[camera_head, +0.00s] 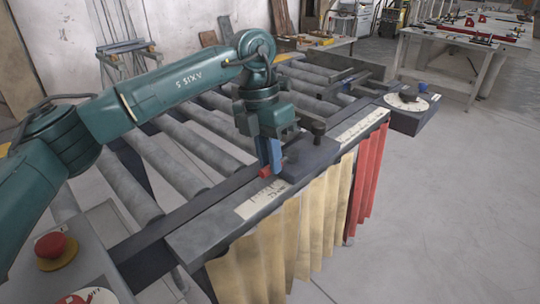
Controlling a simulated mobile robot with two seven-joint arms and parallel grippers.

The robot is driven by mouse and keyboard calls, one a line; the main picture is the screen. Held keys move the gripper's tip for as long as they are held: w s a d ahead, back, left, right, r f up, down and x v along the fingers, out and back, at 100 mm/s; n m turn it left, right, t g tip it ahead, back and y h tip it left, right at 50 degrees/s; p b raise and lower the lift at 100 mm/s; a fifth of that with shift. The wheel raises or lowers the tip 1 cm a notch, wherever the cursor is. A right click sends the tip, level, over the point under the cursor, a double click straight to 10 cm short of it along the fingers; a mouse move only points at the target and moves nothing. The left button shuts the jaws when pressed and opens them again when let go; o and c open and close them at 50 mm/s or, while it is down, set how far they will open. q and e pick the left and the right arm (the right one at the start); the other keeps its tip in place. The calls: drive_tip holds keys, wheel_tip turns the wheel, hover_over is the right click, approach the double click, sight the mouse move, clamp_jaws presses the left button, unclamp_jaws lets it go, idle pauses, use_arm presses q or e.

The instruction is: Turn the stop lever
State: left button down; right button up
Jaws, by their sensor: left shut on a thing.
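The stop block (312,158) is a dark carriage sitting on the scaled rail along the front of the roller table. Dark knobs (318,128) stand on it. The red end of the stop lever (265,173) shows at the block's left side. My left gripper (270,168) comes down from above with its blue fingers at the lever, shut on it. The fingers and the block hide most of the lever, so its angle is hard to tell. My right gripper is out of view.
The rail (205,232) carries printed scales, with yellow and red strip curtains (290,235) hanging below. Rollers (180,150) lie behind. A red emergency button (52,247) is at lower left. A dial (407,101) sits at the rail's far end. The floor at right is clear.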

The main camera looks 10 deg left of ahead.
use_arm(q)
drive_tip(key=c, duration=1.4)
unclamp_jaws()
drive_tip(key=shift+o, duration=0.2)
wheel_tip(320, 180, up, 13)
drive_tip(key=w+a, duration=0.1)
drive_tip(key=a, duration=0.1)
drive_tip(key=shift+w, duration=0.3)
